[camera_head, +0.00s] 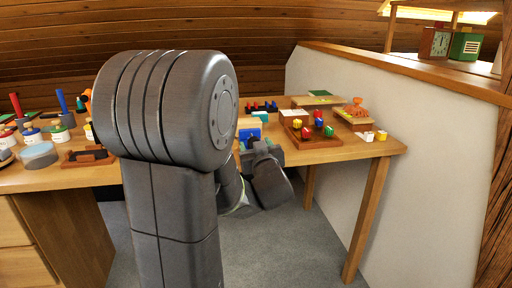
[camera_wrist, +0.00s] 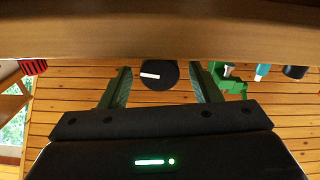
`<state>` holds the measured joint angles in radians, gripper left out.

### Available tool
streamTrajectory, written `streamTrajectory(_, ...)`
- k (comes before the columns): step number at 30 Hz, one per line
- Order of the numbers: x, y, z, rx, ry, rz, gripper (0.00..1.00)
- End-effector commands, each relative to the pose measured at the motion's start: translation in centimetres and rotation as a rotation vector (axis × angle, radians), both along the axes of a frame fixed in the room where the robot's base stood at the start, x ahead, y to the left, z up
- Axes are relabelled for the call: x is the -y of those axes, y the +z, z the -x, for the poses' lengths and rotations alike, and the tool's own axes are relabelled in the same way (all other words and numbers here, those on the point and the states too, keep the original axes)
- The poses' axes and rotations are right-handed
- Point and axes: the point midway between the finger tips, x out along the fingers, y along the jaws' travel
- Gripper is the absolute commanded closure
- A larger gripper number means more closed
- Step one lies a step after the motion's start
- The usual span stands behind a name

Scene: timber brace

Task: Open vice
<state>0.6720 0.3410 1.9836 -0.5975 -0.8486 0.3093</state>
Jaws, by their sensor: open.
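My gripper (camera_wrist: 161,72) is open, with its two green-lined fingers spread apart in the wrist view. A round black knob with a white bar (camera_wrist: 157,75) shows between the fingers; I cannot tell whether it is part of the vice or whether the fingers touch it. In the head view my gripper (camera_head: 257,146) is at the front edge of the workbench, just before a blue block-like thing (camera_head: 249,134) with pale wood above it, possibly the vice. My arm hides part of this area. The vice's jaws cannot be made out.
The workbench (camera_head: 375,148) carries a brown tray (camera_head: 318,142) of coloured pieces at right. Bottles, tools and a round grey-blue tin (camera_head: 39,155) stand at left. A white partition (camera_head: 420,170) bounds the right. In the wrist view a green object (camera_wrist: 228,80) is beside the right finger.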

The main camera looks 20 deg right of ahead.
Motion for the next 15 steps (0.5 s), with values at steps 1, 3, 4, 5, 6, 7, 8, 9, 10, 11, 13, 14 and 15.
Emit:
streamTrajectory(1, -0.01, 0.01, 0.02, 0.0, 0.0, 0.0, 0.45)
streamTrajectory(3, -0.01, 0.01, 0.02, 0.0, 0.0, 0.0, 0.59)
streamTrajectory(4, -0.01, 0.0, 0.03, 0.0, 0.0, 0.0, 0.65)
streamTrajectory(5, -0.01, 0.01, 0.03, 0.0, 0.0, 0.0, 0.71)
streamTrajectory(6, 0.0, 0.01, 0.03, 0.0, 0.0, 0.0, 0.78)
streamTrajectory(7, 0.0, 0.01, 0.04, 0.0, 0.0, 0.0, 0.84)
streamTrajectory(8, 0.0, 0.01, 0.04, 0.0, 0.0, 0.0, 0.88)
streamTrajectory(9, 0.0, 0.0, 0.04, 0.0, 0.0, 0.0, 0.88)
streamTrajectory(10, 0.0, 0.0, 0.04, 0.0, 0.0, 0.0, 0.88)
streamTrajectory(11, 0.0, -0.01, 0.04, 0.0, 0.0, 0.001, 0.88)
streamTrajectory(13, -0.01, -0.04, 0.05, -0.002, 0.0, 0.008, 0.88)
streamTrajectory(14, -0.01, -0.06, 0.05, -0.003, 0.0, 0.013, 0.88)
streamTrajectory(15, -0.01, -0.09, 0.05, -0.005, 0.0, 0.02, 0.88)
